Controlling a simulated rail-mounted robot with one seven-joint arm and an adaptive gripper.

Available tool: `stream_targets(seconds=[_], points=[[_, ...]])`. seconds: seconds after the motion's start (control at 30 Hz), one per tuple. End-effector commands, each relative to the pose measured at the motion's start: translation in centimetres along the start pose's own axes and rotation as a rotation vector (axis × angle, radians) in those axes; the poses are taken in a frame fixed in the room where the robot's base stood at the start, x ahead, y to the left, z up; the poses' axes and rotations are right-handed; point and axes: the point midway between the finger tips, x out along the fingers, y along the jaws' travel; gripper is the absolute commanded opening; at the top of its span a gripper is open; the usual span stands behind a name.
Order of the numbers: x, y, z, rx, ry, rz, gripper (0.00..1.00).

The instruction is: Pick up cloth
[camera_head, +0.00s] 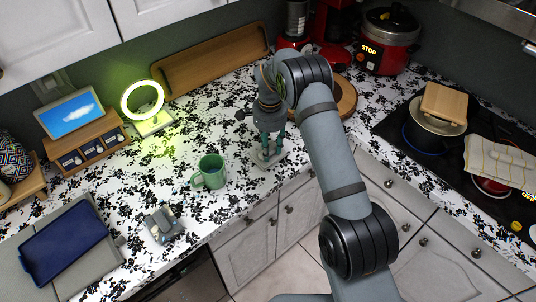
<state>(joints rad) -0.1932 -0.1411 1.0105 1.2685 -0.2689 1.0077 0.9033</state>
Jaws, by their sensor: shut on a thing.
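My gripper (268,150) points down at the front part of the patterned counter, right of the green mug. Its fingers are shut on a small flat grey piece (266,161), which looks like a folded cloth. The piece is at counter height near the front edge; I cannot tell whether it touches the counter. The fingers partly hide it.
A green mug (210,172) and a small grey object (163,225) stand to the left. A lit ring lamp (143,103) and wooden tray (211,64) are behind. A red cooker (386,45) stands back right. Bare counter lies between mug and lamp.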

Motion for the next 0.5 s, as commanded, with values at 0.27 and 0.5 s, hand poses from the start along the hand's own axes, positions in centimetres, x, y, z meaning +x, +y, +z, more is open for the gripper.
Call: stream_targets(seconds=[0.27, 0.5], points=[[0.01, 0.00, 0.00, 0.000, 0.000, 0.000, 0.14], [-0.73, -0.10, -0.09, -0.001, 0.002, -0.003, 0.14]])
